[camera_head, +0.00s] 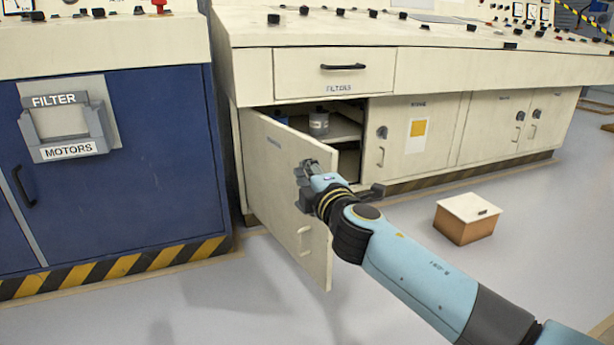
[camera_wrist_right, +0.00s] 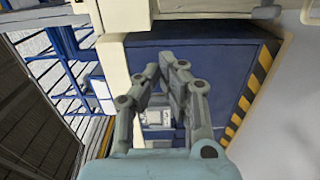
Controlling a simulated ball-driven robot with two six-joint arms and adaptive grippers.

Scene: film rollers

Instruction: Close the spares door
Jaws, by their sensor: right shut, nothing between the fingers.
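The cream spares door (camera_head: 275,165) hangs open at the left end of the console's lower cabinet, swung outward from its left side. A pale handle (camera_head: 305,240) and a small label show on its face. Behind it the dark cabinet opening shows a shelf (camera_head: 343,130) with a grey canister (camera_head: 318,124). My right gripper (camera_head: 303,185) overlaps the door near its free edge in the head view; I cannot tell if it touches. Its fingers are together and empty in the wrist view (camera_wrist_right: 165,72). My left gripper is not in view.
A blue cabinet (camera_head: 160,150) with a filter holder stands close on the left. A filters drawer (camera_head: 333,72) sits above the opening, shut. The other cabinet doors (camera_head: 500,128) are shut. A small brown box with a white lid (camera_head: 466,222) stands on the floor at right.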

